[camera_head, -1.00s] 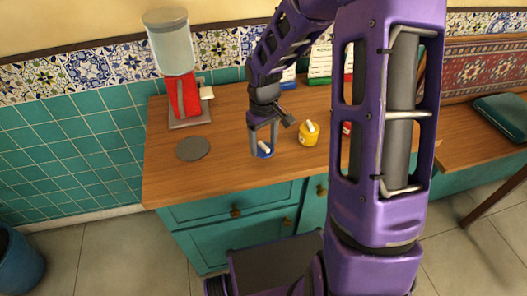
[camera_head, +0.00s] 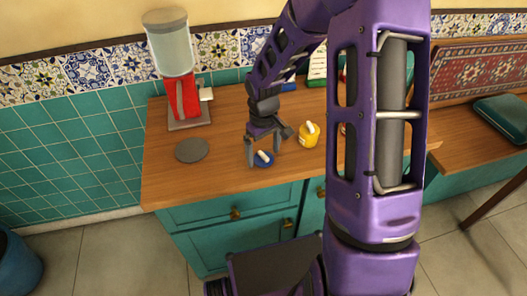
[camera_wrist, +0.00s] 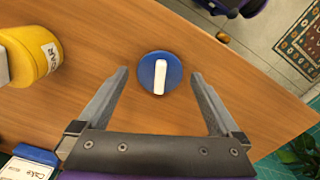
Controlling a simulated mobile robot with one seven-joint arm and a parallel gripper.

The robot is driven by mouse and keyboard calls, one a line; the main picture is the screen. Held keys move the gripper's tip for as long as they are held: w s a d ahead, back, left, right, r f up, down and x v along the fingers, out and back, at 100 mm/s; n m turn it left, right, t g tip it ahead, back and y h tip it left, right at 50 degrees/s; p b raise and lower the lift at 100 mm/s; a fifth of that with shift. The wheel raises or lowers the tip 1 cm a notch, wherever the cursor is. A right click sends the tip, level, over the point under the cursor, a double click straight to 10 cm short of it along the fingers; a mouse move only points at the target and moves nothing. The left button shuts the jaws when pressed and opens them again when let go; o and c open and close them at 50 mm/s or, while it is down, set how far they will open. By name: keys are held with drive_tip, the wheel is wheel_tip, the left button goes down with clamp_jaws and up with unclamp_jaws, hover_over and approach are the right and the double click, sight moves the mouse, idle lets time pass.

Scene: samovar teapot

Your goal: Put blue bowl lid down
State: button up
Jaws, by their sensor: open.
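The blue bowl lid (camera_head: 260,162) lies flat on the wooden counter, near its front edge. In the wrist view the lid (camera_wrist: 147,82) is a blue disc with a white bar handle on top. My gripper (camera_head: 263,155) is just above and behind the lid. In the wrist view my gripper (camera_wrist: 160,76) is open, with its fingers spread to either side of the lid and a gap on both sides. The fingers do not appear to touch it.
A yellow sugar jar (camera_head: 309,135) with a white handle on its lid stands right of my gripper. A grey round disc (camera_head: 192,150) lies to the left. A red dispenser (camera_head: 184,98) stands at the back left. The counter around the lid is clear.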

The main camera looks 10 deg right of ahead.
sight(263, 155)
wheel_tip(263, 155, up, 12)
drive_tip(key=p, duration=0.2)
drive_tip(key=shift+r, duration=0.1)
idle(0.4)
